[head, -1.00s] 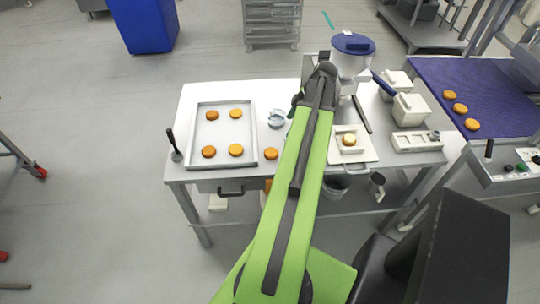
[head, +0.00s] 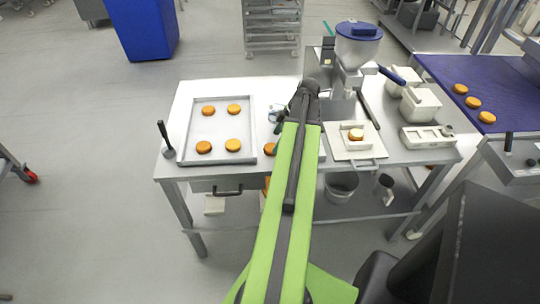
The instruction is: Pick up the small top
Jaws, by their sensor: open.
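Several orange-brown rounds lie apart on a pale tray (head: 250,105) at the left of the steel table; one is the front-right round (head: 233,145). Another orange-brown round (head: 268,149) shows just right of the tray, partly behind my arm. A further orange-brown round (head: 356,134) sits in a small white holder on a white board right of my arm. I cannot tell which round is the small top. My gripper (head: 281,124) is open over the table between the tray and the board, its fingers largely hidden by my arm.
A hopper with a blue lid (head: 358,32) stands at the back of the table. White tubs (head: 419,104) and a pale block (head: 426,136) stand at the right. A dark-handled tool (head: 165,140) is at the left edge. A blue belt (head: 480,78) carries several rounds beyond.

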